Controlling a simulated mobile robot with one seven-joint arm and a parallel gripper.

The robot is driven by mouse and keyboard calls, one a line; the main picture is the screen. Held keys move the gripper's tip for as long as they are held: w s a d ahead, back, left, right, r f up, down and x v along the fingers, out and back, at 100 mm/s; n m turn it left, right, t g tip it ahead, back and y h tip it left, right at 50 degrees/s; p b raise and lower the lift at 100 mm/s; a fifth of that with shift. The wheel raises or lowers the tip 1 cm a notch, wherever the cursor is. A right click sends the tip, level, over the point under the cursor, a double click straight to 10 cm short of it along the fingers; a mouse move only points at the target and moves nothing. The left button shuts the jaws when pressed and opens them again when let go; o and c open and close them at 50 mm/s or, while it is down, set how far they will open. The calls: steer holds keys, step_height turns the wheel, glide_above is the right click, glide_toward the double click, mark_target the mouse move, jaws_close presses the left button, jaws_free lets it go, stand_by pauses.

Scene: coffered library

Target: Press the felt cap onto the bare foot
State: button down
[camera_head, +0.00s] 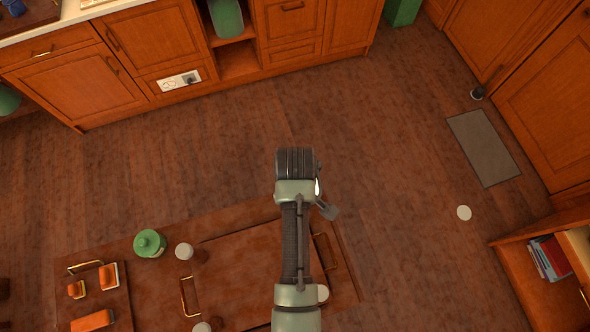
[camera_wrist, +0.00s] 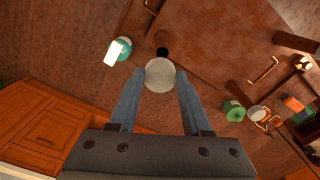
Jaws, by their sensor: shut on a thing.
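My gripper (camera_wrist: 160,76) is shut on a round, pale felt cap (camera_wrist: 159,71), which sits between the fingertips in the wrist view. Just beyond the cap is a dark round end (camera_wrist: 162,52), apparently the bare foot on a brown leg. I cannot tell whether the cap touches it. The head view shows a low wooden piece (camera_head: 230,215) with its legs pointing up. White caps show on other legs, at its left (camera_head: 184,251), front (camera_head: 202,327) and right (camera_head: 322,292). In the head view my arm hides the held cap and the fingertips.
A green canister (camera_head: 150,243) stands at the wooden piece's left, by several orange-brown blocks (camera_head: 108,276). A green bottle with a pale label (camera_wrist: 117,51) shows in the wrist view. A white disc (camera_head: 464,213) and grey mat (camera_head: 483,147) lie on the floor. Floor before the cabinets is clear.

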steer(key=shift+s+r, duration=0.15)
steer(key=shift+s, duration=0.25)
steer(key=shift+w, duration=0.15)
steer(key=shift+f+b, duration=1.85)
steer(key=shift+f, duration=1.1)
steer(key=shift+p, duration=0.6)
steer(key=shift+f+b, duration=1.2)
steer(key=shift+f, duration=0.6)
